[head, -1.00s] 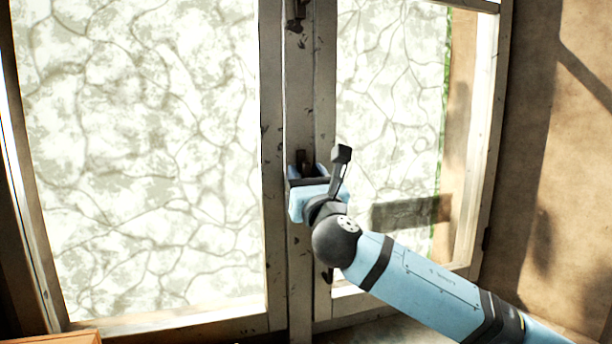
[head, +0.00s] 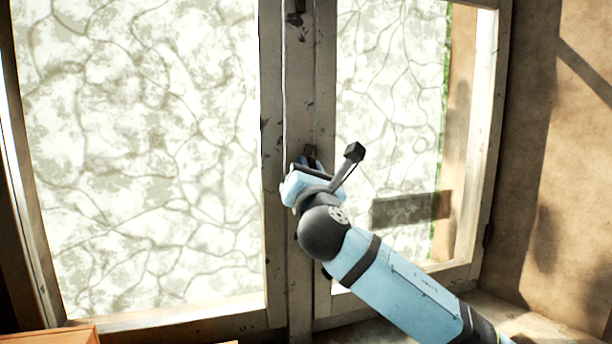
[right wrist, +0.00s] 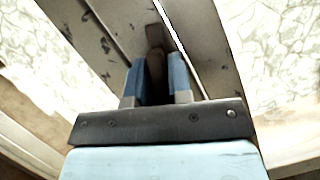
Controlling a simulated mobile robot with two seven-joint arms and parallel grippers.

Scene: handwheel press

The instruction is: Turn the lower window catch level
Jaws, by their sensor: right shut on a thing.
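The lower window catch (head: 309,149) is a small dark piece on the meeting post of the two window sashes. In the head view only its upper end shows above my right gripper (head: 307,162); the rest is hidden. The gripper is tilted over the post. In the right wrist view, the catch (right wrist: 155,68) stands between the two blue fingers of my right gripper (right wrist: 158,82), which are shut on it. How far the catch is turned cannot be told clearly. My left gripper is not in view.
A dark upper catch (head: 296,10) sits higher on the same post. Glass panes (head: 140,160) lie on both sides of the post. A brown wall (head: 575,190) stands at the right. A wooden edge (head: 50,336) shows at the lower left.

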